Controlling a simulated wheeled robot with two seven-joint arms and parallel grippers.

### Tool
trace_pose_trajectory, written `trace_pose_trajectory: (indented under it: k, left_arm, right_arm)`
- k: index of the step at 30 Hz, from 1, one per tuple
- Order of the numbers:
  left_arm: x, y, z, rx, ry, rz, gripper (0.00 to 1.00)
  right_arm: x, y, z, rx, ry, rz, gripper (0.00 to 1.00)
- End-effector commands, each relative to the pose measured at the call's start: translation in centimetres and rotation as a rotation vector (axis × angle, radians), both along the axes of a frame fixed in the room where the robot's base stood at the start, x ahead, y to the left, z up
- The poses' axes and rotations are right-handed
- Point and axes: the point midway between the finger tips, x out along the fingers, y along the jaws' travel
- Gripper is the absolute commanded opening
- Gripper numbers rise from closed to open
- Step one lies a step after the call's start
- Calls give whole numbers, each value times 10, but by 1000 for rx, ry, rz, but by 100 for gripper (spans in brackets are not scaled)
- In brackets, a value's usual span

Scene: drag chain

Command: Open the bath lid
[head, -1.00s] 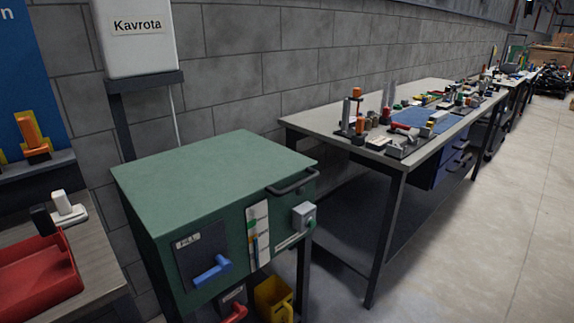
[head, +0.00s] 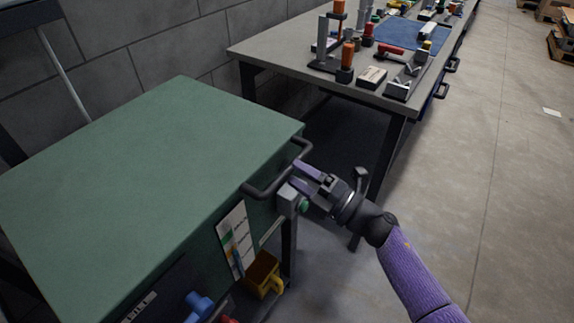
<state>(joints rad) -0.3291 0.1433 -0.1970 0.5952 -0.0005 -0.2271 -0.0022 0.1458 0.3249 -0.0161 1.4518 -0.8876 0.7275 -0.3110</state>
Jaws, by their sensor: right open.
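The bath is a green box with a flat green lid (head: 150,190) that lies level and closed, filling the left of the head view. A dark bar handle (head: 268,190) sticks out from the lid's front edge. My right gripper (head: 297,174) is open, with its purple fingers pointing left at the handle's outer side. The fingertips are very close to the bar; I cannot tell whether they touch or straddle it. My left gripper is out of view.
A grey switch box with a green button (head: 303,205) sits just below my right fingers. A blue lever (head: 198,305) is on the bath's front.

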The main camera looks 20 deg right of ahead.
Motion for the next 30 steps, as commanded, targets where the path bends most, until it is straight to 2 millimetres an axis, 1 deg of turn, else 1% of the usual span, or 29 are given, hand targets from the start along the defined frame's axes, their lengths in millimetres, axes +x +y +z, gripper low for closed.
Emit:
trace_pose_trajectory:
  k: [1, 3, 6, 14, 15, 17, 18, 20, 21, 23, 30]
  left_arm:
    - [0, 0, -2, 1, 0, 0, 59]
    - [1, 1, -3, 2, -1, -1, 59]
    - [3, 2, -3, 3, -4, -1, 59]
    - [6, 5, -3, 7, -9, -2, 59]
    - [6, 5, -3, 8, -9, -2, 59]
    - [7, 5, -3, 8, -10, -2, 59]
    - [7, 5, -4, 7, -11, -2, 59]
    - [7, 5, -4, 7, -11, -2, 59]
    - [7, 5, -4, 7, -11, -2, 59]
    - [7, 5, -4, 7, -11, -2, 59]
    - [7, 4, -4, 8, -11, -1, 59]
  right_arm:
    - [7, 5, 1, 2, -1, 0, 60]
    - [14, 10, 3, 1, -1, 0, 60]
    - [20, 15, 4, 2, 1, -1, 60]
    - [22, 17, 5, 1, 3, -2, 60]
    - [22, 17, 5, 1, 2, -2, 55]
    - [22, 17, 5, 1, 2, -2, 43]
    - [21, 17, 5, 1, 2, -2, 34]
    - [21, 17, 5, 1, 2, -2, 21]
    - [21, 17, 5, 1, 2, -2, 13]
    - [21, 17, 5, 1, 2, -2, 0]
    - [21, 17, 4, 1, 3, -2, 0]
